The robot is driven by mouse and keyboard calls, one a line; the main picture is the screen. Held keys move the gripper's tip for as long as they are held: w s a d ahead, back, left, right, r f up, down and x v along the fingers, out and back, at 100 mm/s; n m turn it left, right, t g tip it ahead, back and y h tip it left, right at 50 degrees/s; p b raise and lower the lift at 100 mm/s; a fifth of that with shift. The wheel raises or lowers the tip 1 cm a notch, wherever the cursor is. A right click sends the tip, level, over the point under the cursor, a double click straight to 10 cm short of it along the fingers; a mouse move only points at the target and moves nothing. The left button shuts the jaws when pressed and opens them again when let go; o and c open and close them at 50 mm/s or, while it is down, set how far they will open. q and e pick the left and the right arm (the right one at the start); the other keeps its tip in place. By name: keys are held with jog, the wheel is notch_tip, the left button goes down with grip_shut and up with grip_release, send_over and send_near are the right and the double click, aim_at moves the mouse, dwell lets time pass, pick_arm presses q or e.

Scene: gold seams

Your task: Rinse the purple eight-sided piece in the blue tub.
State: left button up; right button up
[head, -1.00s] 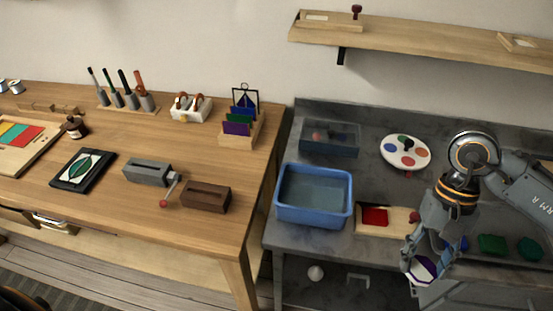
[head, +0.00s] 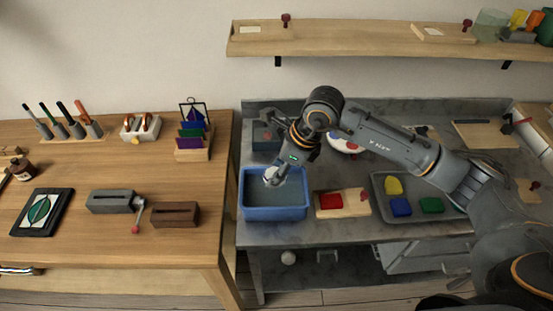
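The blue tub (head: 275,213) stands on the grey counter, left of centre, with greyish water inside. My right gripper (head: 273,178) points down over the tub's back part, with its fingertips at or just above the water. A pale patch shows at the fingertips, where the purple eight-sided piece was gripped a second ago. The fingers look closed around it, but the purple face is turned away or hidden. My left gripper is not in view.
A board with a red piece (head: 330,202) lies right of the tub. A grey tray (head: 378,182) holds yellow, blue and green pieces. A dark bin (head: 265,137) and a round palette (head: 345,145) stand behind. The wooden table (head: 100,250) is to the left.

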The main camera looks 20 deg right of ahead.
jog(key=shift+w+r+m, duration=0.25)
jog(key=shift+w+m, duration=0.15)
jog(key=shift+m, duration=0.4)
jog(key=shift+f, duration=0.45)
pick_arm(q)
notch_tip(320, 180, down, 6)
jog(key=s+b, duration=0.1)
jog(key=b, duration=0.5)
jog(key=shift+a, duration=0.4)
pick_arm(e)
jog(key=shift+f, duration=5.4)
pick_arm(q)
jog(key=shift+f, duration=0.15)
pick_arm(e)
jog(key=shift+d, duration=0.15)
pick_arm(q)
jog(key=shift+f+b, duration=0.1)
jog(key=shift+b, duration=0.3)
pick_arm(e)
jog(key=shift+s+d, duration=0.1)
jog(key=shift+d, duration=0.25)
jog(key=shift+d, duration=0.1)
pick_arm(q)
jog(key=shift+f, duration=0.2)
pick_arm(e)
jog(key=shift+a, duration=0.3)
